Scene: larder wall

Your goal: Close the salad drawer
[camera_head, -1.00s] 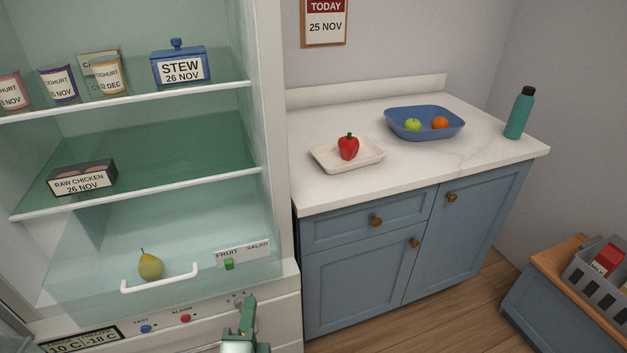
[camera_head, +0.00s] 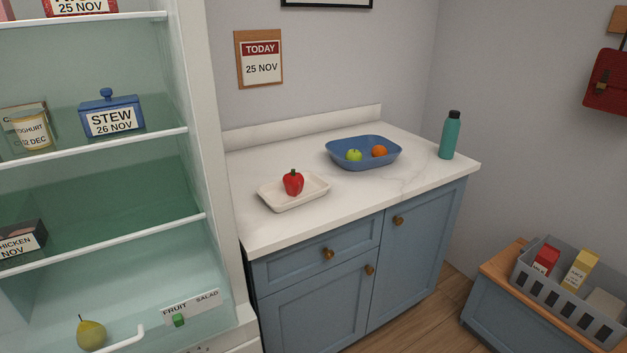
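The salad drawer is the clear drawer low in the fridge at the lower left, cut off by the bottom edge of the view. Part of its white handle (camera_head: 126,338) shows. A pear (camera_head: 91,334) shows through or behind its clear front. A label strip reading FRUIT and SALAD (camera_head: 191,303) sits at its upper right, with a green slider (camera_head: 178,320) under the word FRUIT. I cannot tell how far out the drawer stands. Neither of my grippers is in view.
Fridge shelves above hold a blue stew pot (camera_head: 111,115), a yoghurt (camera_head: 32,131) and raw chicken (camera_head: 22,242). Right of the fridge, a counter (camera_head: 345,202) carries a tray with a red pepper (camera_head: 293,182), a blue fruit bowl (camera_head: 365,158) and a green bottle (camera_head: 450,135).

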